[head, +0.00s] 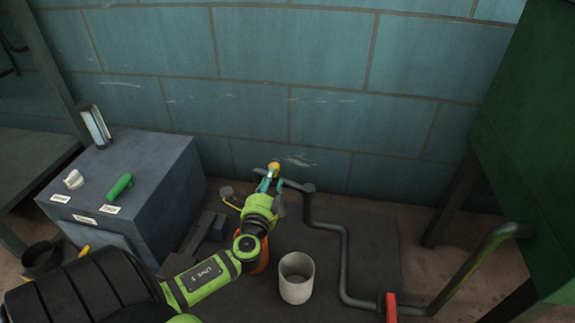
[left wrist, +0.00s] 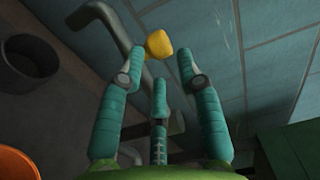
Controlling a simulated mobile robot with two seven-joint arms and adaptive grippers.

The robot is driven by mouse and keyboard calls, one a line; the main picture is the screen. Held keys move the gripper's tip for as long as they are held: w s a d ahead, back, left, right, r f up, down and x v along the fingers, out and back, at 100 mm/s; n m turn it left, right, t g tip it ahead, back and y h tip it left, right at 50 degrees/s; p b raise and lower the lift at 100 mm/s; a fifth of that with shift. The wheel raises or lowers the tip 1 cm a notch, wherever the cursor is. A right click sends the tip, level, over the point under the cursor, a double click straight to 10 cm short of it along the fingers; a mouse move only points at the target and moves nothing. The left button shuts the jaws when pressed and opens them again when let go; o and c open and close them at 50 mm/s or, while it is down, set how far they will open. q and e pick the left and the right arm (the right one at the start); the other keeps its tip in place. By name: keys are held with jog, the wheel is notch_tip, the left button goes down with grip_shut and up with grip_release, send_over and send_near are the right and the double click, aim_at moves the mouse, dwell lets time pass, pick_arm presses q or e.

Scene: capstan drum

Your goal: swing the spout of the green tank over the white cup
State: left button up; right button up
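The green tank (head: 530,150) stands at the right edge of the head view. A grey pipe spout (head: 344,255) bends from it along the floor and up to the left. A yellow knob (head: 274,168) sits at its far end, near the wall. The white cup (head: 296,279) stands upright on the dark mat, nearer than the spout's end and right of my left arm. My left gripper (head: 268,180) has its teal fingers spread around the knob. In the left wrist view, the knob (left wrist: 158,45) lies between the fingertips, with a small gap on the right. My right gripper is out of view.
A red handle (head: 391,306) is on the pipe at the lower right. A grey cabinet (head: 150,190) with a green handle stands at the left. A blue block wall (head: 300,70) closes off the back. A dark round container (left wrist: 28,62) shows in the left wrist view.

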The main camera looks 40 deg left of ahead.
pick_arm(q)
jog(key=b+x, duration=0.2)
jog(key=x, duration=0.3)
jog(key=shift+w+a, duration=0.15)
jog(key=shift+a, duration=0.2)
grip_shut()
